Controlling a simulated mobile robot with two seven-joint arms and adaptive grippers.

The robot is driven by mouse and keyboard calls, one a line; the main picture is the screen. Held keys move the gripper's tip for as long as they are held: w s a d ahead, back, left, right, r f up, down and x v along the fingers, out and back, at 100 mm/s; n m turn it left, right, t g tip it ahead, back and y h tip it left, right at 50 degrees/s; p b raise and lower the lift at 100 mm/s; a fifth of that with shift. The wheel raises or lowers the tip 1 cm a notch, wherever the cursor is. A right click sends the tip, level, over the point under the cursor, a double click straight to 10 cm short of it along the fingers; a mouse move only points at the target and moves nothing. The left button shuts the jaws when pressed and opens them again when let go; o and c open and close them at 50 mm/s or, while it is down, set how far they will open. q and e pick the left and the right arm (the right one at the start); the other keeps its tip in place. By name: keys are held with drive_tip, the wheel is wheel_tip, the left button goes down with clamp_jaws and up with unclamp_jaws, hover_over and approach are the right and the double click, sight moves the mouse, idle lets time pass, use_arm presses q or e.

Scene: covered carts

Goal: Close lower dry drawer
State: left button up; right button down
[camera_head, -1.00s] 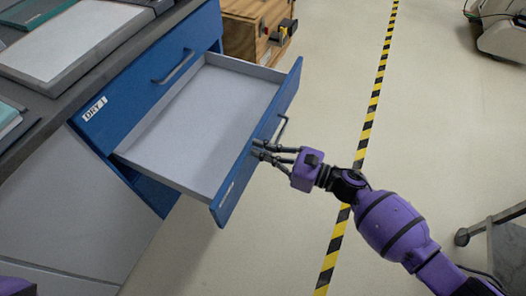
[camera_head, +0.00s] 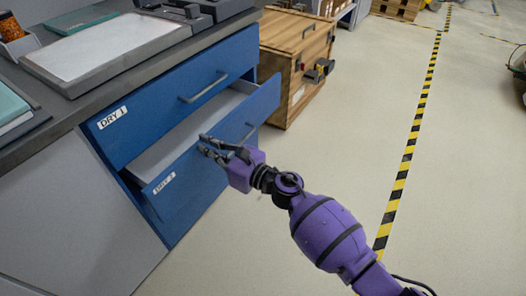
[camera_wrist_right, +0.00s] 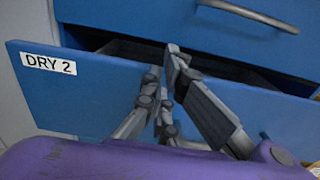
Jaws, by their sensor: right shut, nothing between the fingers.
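The lower drawer, labelled DRY 2, has a blue front (camera_head: 177,172) and a pale grey interior (camera_head: 172,143). It stands partly open, below the shut blue upper drawer (camera_head: 150,118) labelled DRY 1. In the right wrist view the DRY 2 front (camera_wrist_right: 90,98) spans the picture. My right gripper (camera_head: 203,144) is shut and empty, at the middle of the lower drawer's front. Its fingertips (camera_wrist_right: 170,62) overlap the front's top edge in the wrist view; I cannot tell whether they touch it. The lower handle (camera_head: 248,134) shows just beyond the gripper. My left gripper is out of view.
The dark countertop (camera_head: 60,110) above the drawers holds a white-topped tray (camera_head: 100,50) and a teal book (camera_head: 10,105). A wooden crate (camera_head: 298,60) stands beyond the cabinet.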

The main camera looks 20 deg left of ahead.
sight(196, 142)
drive_tip(key=b+x, duration=0.1)
drive_tip(key=x, duration=0.3)
drive_tip(key=shift+a+f, duration=0.1)
drive_tip(key=shift+a, duration=0.05)
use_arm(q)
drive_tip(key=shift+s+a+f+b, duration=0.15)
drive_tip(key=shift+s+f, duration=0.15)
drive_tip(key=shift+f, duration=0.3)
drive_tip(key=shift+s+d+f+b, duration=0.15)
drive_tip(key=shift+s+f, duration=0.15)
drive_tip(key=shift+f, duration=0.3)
use_arm(e)
drive_tip(key=shift+w+a, duration=0.25)
drive_tip(key=shift+a, duration=0.25)
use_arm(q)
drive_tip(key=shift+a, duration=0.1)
use_arm(e)
drive_tip(key=shift+d, duration=0.15)
